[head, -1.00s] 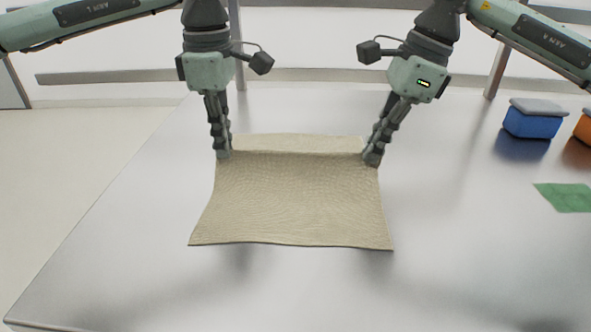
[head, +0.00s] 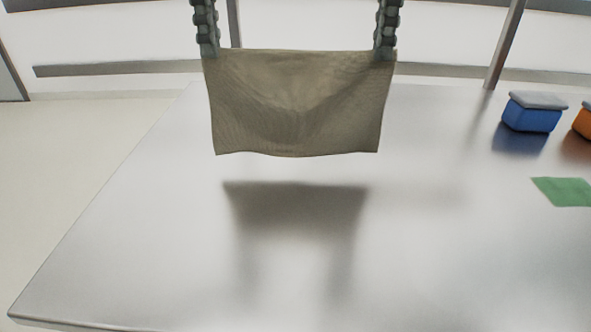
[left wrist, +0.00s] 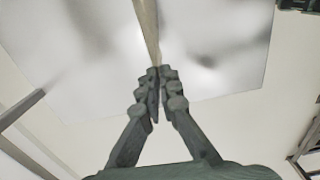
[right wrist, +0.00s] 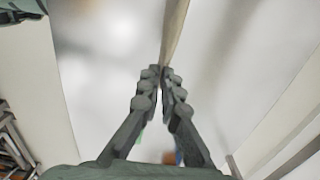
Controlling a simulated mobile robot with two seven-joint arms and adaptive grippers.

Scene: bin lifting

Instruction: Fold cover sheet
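The tan cover sheet (head: 298,110) hangs in the air above the table in the head view, its top edge nearly straight between my grippers and its lower edge clear of the surface. My left gripper (head: 209,54) is shut on its top left corner, and my right gripper (head: 386,54) on its top right corner. The left wrist view shows the closed fingers (left wrist: 158,72) with the sheet (left wrist: 147,25) seen edge-on between them. The right wrist view shows the same for the right fingers (right wrist: 161,72) and the sheet (right wrist: 174,30).
The grey table (head: 130,240) is bare beneath the sheet, with the sheet's shadow on it. A blue box with a grey lid (head: 531,115), part of an orange box (head: 584,124) and a green patch (head: 565,191) are at the right.

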